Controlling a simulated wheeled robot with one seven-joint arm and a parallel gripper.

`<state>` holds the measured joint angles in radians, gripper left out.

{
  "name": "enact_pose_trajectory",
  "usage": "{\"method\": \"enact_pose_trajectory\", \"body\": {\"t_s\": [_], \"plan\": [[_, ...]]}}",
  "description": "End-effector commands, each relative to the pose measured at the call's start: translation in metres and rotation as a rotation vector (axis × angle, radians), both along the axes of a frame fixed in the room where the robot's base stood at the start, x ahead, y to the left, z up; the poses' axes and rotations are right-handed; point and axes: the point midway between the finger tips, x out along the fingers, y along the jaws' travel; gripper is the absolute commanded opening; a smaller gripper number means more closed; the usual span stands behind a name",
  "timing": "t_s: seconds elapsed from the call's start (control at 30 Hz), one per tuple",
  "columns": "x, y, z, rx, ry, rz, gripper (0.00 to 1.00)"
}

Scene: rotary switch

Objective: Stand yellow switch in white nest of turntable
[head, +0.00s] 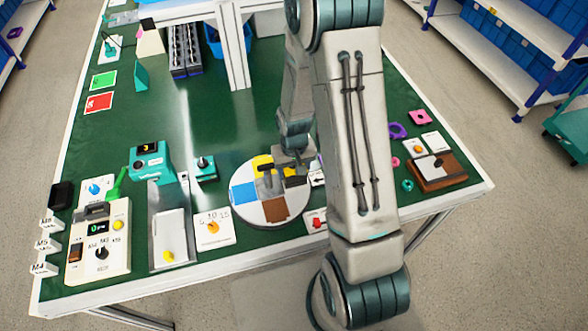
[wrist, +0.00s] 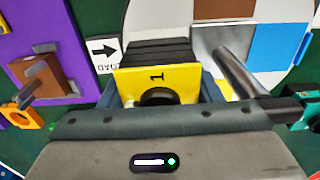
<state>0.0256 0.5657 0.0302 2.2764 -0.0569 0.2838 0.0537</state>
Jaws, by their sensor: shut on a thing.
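My gripper (head: 283,174) is over the turntable in the head view. In the wrist view my gripper (wrist: 158,100) is shut on the yellow switch (wrist: 152,80), which has a yellow face marked "1" and a black ribbed body. The turntable (head: 248,210) is a round disc with blue, brown, yellow and white sectors. It also shows at the top of the wrist view (wrist: 285,14), with white on both sides of the brown sector. The held switch looks close to its edge; contact cannot be told. No clear nest outline shows, and the arm hides part of the disc.
A metal post (wrist: 238,70) rises beside the held switch. A card with an arrow and "LOAD" (wrist: 106,52) lies near the disc. A brown block on a purple panel (wrist: 44,78) is at the left in the wrist view. A numbered white dial plate (head: 213,240) stands left of the turntable.

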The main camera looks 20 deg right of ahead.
Motion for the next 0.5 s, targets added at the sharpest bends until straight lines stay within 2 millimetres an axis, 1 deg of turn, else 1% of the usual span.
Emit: {"method": "enact_pose_trajectory", "body": {"t_s": [0.03,0.5], "plan": [[-0.010,-0.002,-0.012,-0.002,0.029,0.002,0.38],[-0.015,-0.002,-0.001,-0.002,0.031,0.003,0.38]]}}
